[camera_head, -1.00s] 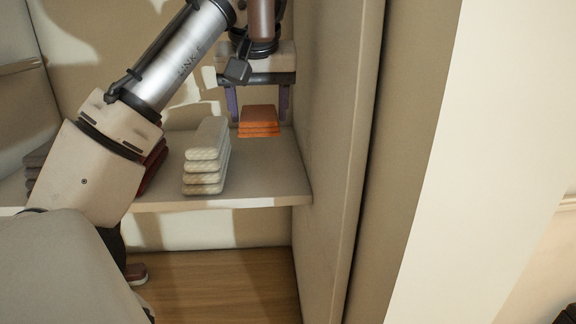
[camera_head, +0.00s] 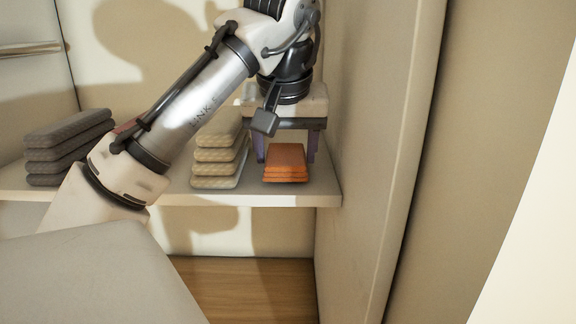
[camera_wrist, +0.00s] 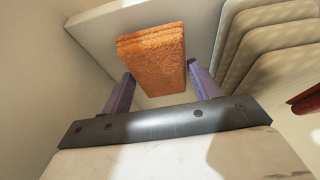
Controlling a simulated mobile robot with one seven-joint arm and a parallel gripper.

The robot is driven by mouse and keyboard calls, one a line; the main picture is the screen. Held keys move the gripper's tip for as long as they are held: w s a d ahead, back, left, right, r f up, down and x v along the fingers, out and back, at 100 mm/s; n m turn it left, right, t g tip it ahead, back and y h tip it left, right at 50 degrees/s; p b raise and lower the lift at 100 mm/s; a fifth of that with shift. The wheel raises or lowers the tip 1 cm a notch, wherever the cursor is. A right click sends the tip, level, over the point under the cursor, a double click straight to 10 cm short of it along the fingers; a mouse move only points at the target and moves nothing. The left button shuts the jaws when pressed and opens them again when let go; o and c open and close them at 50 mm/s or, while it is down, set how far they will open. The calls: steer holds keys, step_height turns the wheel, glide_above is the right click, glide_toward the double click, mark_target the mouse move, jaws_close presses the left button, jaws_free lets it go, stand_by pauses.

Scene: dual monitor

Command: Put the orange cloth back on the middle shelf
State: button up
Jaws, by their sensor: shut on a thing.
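The folded orange cloth (camera_head: 285,157), a small stack of layers, is between the two purple fingers of my gripper (camera_head: 286,160), near the front right end of the beige shelf (camera_head: 326,190). My gripper points down and is shut on the cloth. In the wrist view the cloth (camera_wrist: 152,55) lies between the fingertips and extends beyond them, with the pale shelf surface (camera_wrist: 88,30) beside it. I cannot tell whether its underside touches the shelf.
A cream cloth stack (camera_head: 218,160) stands just left of the orange cloth. A dark grey stack (camera_head: 65,150) is farther left; a red stack (camera_wrist: 307,100) shows partly. A side wall (camera_head: 375,130) rises close on the right. Wooden floor (camera_head: 240,285) lies below.

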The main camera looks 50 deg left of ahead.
steer(key=shift+f, duration=0.5)
steer(key=shift+r, duration=0.15)
steer(key=shift+d, duration=0.1)
steer(key=o, duration=0.9)
